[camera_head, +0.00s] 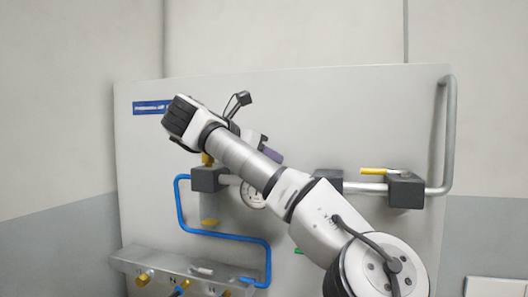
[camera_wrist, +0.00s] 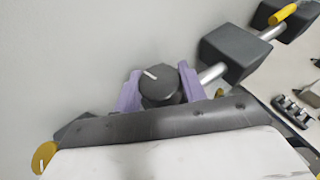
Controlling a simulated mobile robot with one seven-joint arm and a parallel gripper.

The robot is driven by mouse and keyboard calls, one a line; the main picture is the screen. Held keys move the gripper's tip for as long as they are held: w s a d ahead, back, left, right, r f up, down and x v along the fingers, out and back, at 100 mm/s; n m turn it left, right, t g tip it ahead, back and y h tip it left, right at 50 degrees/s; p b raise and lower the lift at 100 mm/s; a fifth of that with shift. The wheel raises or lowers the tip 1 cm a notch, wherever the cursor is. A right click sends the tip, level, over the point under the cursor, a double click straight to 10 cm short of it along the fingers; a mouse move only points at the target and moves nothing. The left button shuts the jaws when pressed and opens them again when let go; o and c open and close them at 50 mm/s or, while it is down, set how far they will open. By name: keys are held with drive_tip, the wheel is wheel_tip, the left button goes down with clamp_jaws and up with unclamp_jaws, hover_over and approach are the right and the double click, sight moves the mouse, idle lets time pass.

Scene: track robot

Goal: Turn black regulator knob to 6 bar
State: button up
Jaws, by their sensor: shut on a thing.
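The black regulator knob (camera_wrist: 157,82) shows in the wrist view with a short white mark on its face, pointing to the upper left. My gripper (camera_wrist: 156,92) has its purple fingers on either side of the knob and is shut on it. In the head view, a purple finger (camera_head: 273,155) shows beside my arm at the panel, and my arm hides the knob. A round white gauge (camera_head: 251,196) is partly covered by my arm, and its reading cannot be made out.
The grey panel (camera_head: 350,110) carries a metal pipe (camera_head: 449,130), a blue pipe (camera_head: 232,236) and a dark block (camera_head: 404,190) near a yellow handle (camera_head: 374,171). A metal ledge (camera_head: 125,261) with yellow fittings juts out at lower left. The upper panel is mostly clear.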

idle(0.4)
drive_tip(key=o, duration=1)
